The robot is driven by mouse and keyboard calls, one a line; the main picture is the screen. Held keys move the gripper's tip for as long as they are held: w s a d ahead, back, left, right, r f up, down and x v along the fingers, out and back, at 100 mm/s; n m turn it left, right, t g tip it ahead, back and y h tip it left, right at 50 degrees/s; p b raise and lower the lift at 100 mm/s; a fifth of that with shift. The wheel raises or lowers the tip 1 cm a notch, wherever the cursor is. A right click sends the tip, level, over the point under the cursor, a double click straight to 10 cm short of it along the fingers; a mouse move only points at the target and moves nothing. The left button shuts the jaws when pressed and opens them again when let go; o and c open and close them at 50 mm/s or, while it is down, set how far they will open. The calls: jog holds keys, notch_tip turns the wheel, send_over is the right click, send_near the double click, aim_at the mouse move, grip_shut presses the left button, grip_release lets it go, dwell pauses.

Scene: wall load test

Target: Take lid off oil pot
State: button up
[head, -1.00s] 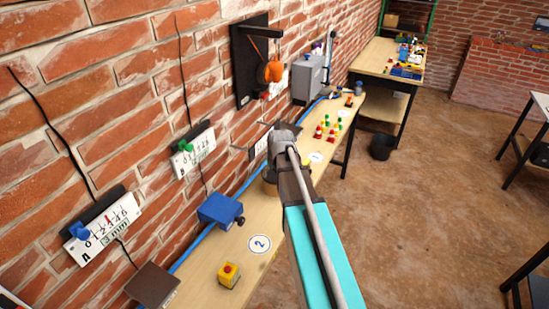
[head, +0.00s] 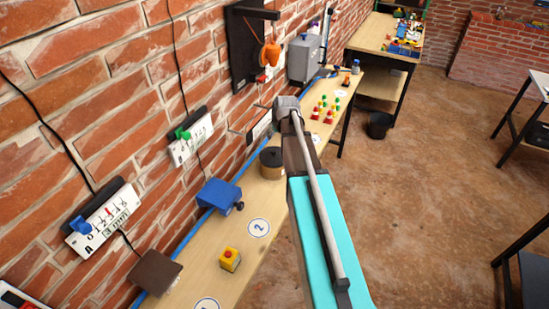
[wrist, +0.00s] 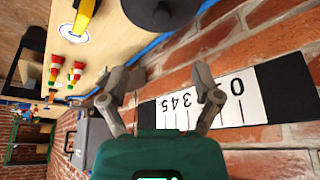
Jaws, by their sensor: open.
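The oil pot (head: 271,165) is a brown round pot with a dark lid (head: 271,154). It stands on the wooden bench along the brick wall, just left of my arm in the head view. In the wrist view the dark round lid with a small knob (wrist: 160,12) shows at the top edge, partly cut off. My gripper (wrist: 160,98) is open and empty in the wrist view, its fingers apart in front of the wall scale. The lid lies beyond the fingers and clear of them. In the head view my arm hides the fingers.
A blue box (head: 219,195) and a yellow block with a red button (head: 230,259) stand nearer on the bench (head: 200,270). A white numbered scale (wrist: 205,105) is on the wall. Red and green pieces (head: 325,108) stand farther along. A yellow object (wrist: 84,15) lies beside the pot.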

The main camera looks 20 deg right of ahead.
aim_at(273, 150)
jog(key=shift+b+x, duration=3.45)
jog(key=shift+x, duration=0.5)
jog(key=shift+s, duration=0.1)
jog(key=b+x, duration=0.3)
jog(key=shift+s+a+f, duration=0.1)
jog(key=shift+a+f, duration=0.1)
jog(key=shift+f, duration=0.15)
jog(key=shift+b+x, duration=0.85)
jog(key=shift+b, duration=0.1)
grip_shut()
